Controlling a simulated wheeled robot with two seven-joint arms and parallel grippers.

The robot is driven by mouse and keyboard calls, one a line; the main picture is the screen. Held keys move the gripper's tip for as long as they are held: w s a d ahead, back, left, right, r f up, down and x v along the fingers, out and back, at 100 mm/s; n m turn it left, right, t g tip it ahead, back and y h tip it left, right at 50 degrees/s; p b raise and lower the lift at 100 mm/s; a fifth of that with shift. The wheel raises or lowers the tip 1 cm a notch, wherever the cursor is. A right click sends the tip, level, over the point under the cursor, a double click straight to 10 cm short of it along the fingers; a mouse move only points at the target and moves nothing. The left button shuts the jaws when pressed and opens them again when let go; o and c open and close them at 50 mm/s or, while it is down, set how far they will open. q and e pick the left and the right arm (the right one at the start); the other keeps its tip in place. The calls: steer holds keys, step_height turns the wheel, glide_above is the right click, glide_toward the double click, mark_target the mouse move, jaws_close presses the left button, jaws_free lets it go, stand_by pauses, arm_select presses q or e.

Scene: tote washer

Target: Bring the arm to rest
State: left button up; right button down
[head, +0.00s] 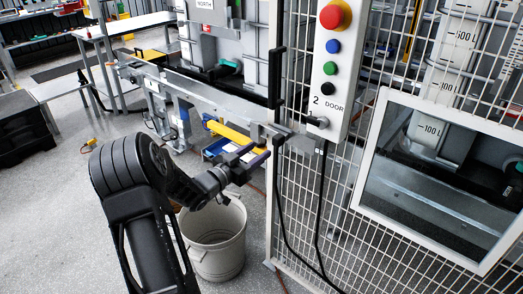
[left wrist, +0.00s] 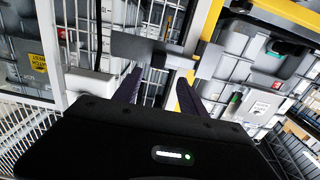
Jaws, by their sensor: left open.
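My left arm (head: 130,170) is black and reaches in from the lower left of the head view, bent at the elbow. My left gripper (head: 252,158) is in front of the washer's mesh fence, just below the end of a grey metal rail (head: 215,98). In the left wrist view, its two dark fingers (left wrist: 158,88) stand apart with nothing held between them. A grey flat bar (left wrist: 150,50) crosses just beyond the fingertips; I cannot tell whether they touch it. My right gripper is in neither view.
A control post (head: 333,60) with red, blue and green buttons stands right of the gripper. A grey bucket (head: 215,262) is on the floor below it. A white-framed window (head: 362,180) is set in the mesh at right. Open floor lies at left.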

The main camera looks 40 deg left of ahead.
arm_select(q)
steer(key=shift+f, duration=0.1)
stand_by(0.5)
step_height(320, 180, down, 7)
steer(key=s+a+n+g+y, duration=0.2)
steer(key=n+g+y, duration=0.1)
steer(key=s+d+f+n+g+h, duration=0.1)
steer(key=s+d+f+g, duration=0.15)
steer(key=d+f, duration=0.6)
steer(key=s+d+f+n+g+h, duration=0.1)
steer(key=d+f+n+g, duration=0.15)
steer(key=d+f, duration=0.65)
steer(key=s+d+f+m+g+h, duration=0.1)
steer(key=s+d+f+g+h, duration=0.1)
steer(key=s+d, duration=0.5)
steer(key=s+d+f+m+g+h, duration=0.1)
steer(key=s+d+f+g, duration=0.3)
steer(key=d, duration=1)
steer(key=s+d+f+m+g+h, duration=0.2)
steer(key=s+d+f+m+g, duration=0.1)
steer(key=s+d, duration=0.7)
steer(key=shift+s+d+f+h, duration=0.25)
steer(key=shift+d+f+h, duration=0.05)
steer(key=shift+f, duration=0.45)
